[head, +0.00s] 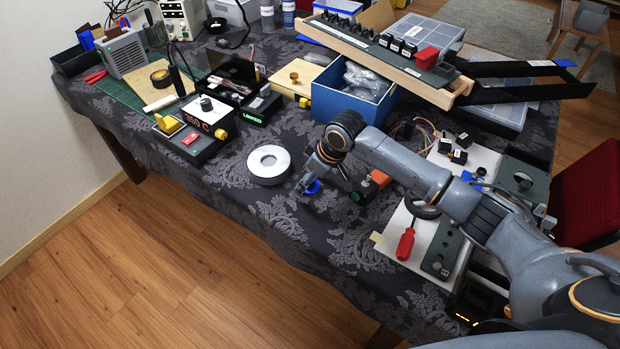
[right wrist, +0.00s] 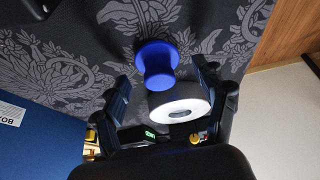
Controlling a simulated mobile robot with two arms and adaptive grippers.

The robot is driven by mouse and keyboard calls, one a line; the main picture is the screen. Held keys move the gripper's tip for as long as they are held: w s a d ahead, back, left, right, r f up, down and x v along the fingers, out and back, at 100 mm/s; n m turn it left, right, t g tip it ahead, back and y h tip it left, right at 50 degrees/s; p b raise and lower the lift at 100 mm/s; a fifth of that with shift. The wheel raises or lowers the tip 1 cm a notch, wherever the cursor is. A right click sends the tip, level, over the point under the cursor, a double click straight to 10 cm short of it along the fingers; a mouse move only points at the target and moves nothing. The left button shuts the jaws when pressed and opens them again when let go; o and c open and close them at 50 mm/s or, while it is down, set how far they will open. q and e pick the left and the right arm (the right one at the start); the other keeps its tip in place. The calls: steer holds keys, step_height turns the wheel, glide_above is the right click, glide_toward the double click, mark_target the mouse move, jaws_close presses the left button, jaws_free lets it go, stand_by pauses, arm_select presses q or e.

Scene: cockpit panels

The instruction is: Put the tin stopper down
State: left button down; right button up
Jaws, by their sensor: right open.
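The tin stopper appears to be the blue, spool-shaped piece (head: 313,187), on the dark patterned tablecloth near the table's front edge. In the right wrist view the blue stopper (right wrist: 157,66) is between and just beyond the fingertips, with cloth visible around it. My right gripper (head: 318,180) reaches down over it from the right. In the right wrist view its fingers (right wrist: 160,85) are apart, with gaps on both sides of the stopper. A round silver-white tin (head: 269,163) with a hole in its top lies to the left of the gripper. My left gripper is in neither view.
A blue box (head: 345,108) with plastic bags stands behind my right gripper. A red screwdriver (head: 406,240) lies on a white board to the right. A black device (head: 200,128) with a yellow knob stands to the left. Bare cloth lies around the tin.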

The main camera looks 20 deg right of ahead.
steer(key=v, duration=1.1)
steer(key=shift+r, duration=0.3)
